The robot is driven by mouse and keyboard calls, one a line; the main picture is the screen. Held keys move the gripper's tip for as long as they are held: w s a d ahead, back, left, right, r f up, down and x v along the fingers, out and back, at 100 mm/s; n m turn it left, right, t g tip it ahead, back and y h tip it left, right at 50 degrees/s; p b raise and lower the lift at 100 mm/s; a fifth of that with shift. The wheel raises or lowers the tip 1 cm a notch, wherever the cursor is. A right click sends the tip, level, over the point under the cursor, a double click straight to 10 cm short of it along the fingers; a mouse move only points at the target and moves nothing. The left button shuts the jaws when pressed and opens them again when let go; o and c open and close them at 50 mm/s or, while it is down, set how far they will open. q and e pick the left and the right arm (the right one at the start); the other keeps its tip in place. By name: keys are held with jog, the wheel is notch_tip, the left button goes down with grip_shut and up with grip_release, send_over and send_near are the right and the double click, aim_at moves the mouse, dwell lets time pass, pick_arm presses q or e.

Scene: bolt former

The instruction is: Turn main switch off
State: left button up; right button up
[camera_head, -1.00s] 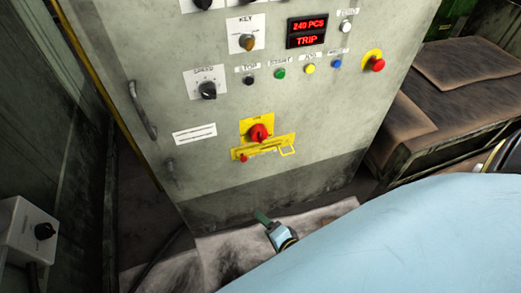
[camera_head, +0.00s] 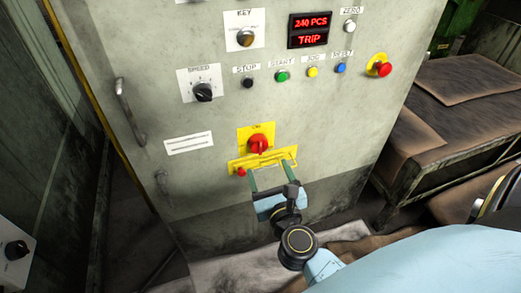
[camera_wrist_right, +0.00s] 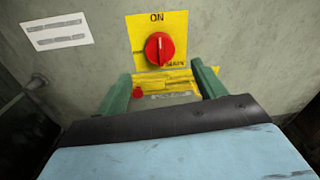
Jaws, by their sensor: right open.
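The main switch is a red rotary knob (camera_head: 258,146) on a yellow plate on the grey cabinet front. In the right wrist view the knob (camera_wrist_right: 159,48) has its white mark pointing up to "ON". A yellow lockout bar (camera_head: 262,160) with a small red piece (camera_head: 241,171) at its left end sits just below. My right gripper (camera_head: 268,174) is open, its green fingers spread below the knob and pointing toward the panel. In the wrist view the fingers (camera_wrist_right: 160,82) stand left and right of the knob's column, lower than the knob. My left gripper is out of view.
Above the switch are a speed dial (camera_head: 203,92), a key switch (camera_head: 246,38), several push buttons, a red emergency button (camera_head: 380,66) and a display (camera_head: 310,31) reading 240 PCS, TRIP. A door handle (camera_head: 130,110) juts out at left. A bench (camera_head: 455,120) stands at right.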

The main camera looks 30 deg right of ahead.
aim_at(260, 149)
jog(key=x, duration=0.7)
jog(key=shift+w+f, duration=0.1)
jog(key=shift+w, duration=0.15)
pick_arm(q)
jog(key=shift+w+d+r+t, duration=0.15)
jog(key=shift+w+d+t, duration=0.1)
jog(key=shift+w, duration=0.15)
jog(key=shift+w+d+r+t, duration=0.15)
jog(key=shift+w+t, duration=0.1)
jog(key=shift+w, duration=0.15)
pick_arm(e)
jog(key=shift+w+d, duration=0.2)
jog(key=shift+w, duration=0.2)
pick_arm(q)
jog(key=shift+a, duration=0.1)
pick_arm(e)
jog(key=c, duration=1)
